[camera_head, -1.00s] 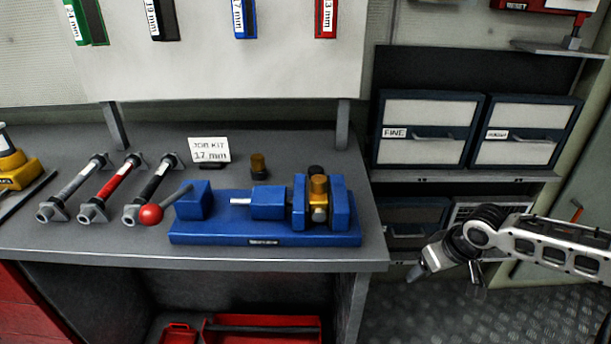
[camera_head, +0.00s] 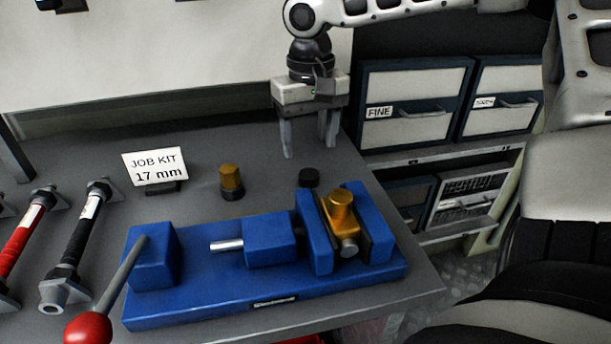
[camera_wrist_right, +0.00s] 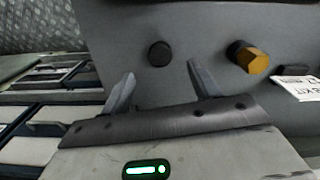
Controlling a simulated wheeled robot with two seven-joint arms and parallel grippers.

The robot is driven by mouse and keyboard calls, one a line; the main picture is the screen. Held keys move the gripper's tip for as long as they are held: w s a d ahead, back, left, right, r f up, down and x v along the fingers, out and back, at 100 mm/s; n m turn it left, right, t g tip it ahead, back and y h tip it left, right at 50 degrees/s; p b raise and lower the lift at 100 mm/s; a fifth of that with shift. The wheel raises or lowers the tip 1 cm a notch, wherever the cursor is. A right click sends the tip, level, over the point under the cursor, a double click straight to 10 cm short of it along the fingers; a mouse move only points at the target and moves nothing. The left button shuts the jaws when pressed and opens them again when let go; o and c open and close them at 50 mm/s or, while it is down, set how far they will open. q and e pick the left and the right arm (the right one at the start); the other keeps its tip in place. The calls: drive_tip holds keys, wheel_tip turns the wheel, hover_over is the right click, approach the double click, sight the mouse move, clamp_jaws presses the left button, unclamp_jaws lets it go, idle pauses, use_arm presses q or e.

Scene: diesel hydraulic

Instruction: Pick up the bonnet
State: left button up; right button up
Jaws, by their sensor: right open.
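A small fitting with a brass hexagonal top and dark base (camera_head: 231,182) stands on the bench; it also shows in the right wrist view (camera_wrist_right: 247,57). A short black round cap (camera_head: 308,178) stands behind the vise; it also shows in the right wrist view (camera_wrist_right: 159,54). No label shows which is the bonnet. A brass valve body (camera_head: 341,212) sits between the jaws of the blue vise (camera_head: 190,306). My right gripper (camera_head: 308,150) is open and empty, pointing down just behind the black cap, right of the brass-topped fitting. My left gripper is not in view.
A job kit 17 mm card (camera_head: 155,165) stands left of the fitting. Red (camera_head: 24,232) and black (camera_head: 82,240) cylinders lie at the left. The vise's red-knobbed handle (camera_head: 88,328) sticks out in front. Drawers (camera_head: 416,105) stand beyond the bench's right edge.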

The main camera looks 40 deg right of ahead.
sight(310, 174)
wheel_tip(310, 174, down, 7)
drive_tip(key=shift+r, duration=0.1)
idle(0.3)
drive_tip(key=c, duration=1)
